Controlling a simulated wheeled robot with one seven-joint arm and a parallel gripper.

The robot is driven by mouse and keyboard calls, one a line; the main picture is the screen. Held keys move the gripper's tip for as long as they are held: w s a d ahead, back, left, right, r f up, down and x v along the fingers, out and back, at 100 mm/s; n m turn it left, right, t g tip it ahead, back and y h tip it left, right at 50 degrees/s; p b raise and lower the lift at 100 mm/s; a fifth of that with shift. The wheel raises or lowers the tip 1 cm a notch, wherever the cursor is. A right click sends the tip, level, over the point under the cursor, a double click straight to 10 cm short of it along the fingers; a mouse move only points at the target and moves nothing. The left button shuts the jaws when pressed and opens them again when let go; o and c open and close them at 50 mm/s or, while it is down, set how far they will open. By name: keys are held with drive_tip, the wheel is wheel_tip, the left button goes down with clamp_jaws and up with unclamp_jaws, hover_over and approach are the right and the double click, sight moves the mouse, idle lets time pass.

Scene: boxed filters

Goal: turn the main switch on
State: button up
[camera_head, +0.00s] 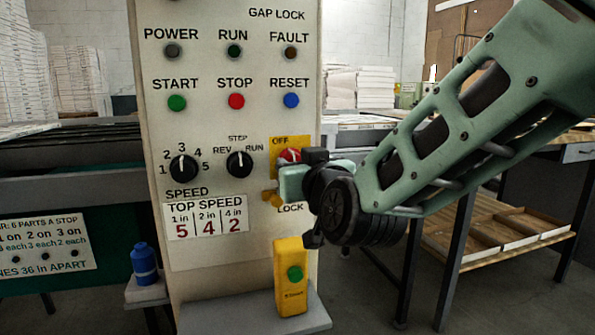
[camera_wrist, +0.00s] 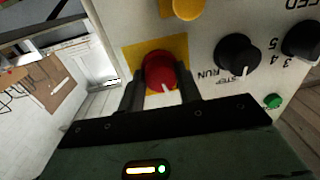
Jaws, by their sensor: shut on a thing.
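The main switch is a red knob (camera_head: 289,156) on a yellow plate (camera_head: 276,144) marked OFF at its top, at the panel's right edge. In the wrist view the red knob (camera_wrist: 160,70) sits between the two dark fingers of my gripper (camera_wrist: 161,92), which is shut on it. Its white pointer mark faces the bottom of that view, roughly along the STEP knob's mark, so it points up the panel toward OFF. In the head view my gripper (camera_head: 300,178) reaches in from the right and hides much of the knob and plate.
The panel carries the STEP knob (camera_head: 239,163), SPEED knob (camera_head: 184,168) and START (camera_head: 177,102), STOP (camera_head: 236,101) and RESET (camera_head: 291,100) buttons. A yellow box with a green button (camera_head: 291,277) stands below my gripper. A yellow lock part (camera_head: 271,198) is just below the switch.

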drive_tip(key=shift+m+t+h+b, duration=0.3)
drive_tip(key=shift+m+t+b, duration=0.2)
drive_tip(key=shift+m+b, duration=7.4)
drive_tip(key=shift+r+m+p, duration=0.1)
drive_tip(key=shift+m+p, duration=0.45)
drive_tip(key=shift+m, duration=0.25)
drive_tip(key=o, duration=1)
drive_tip(key=shift+w, duration=0.1)
drive_tip(key=shift+f, duration=0.2)
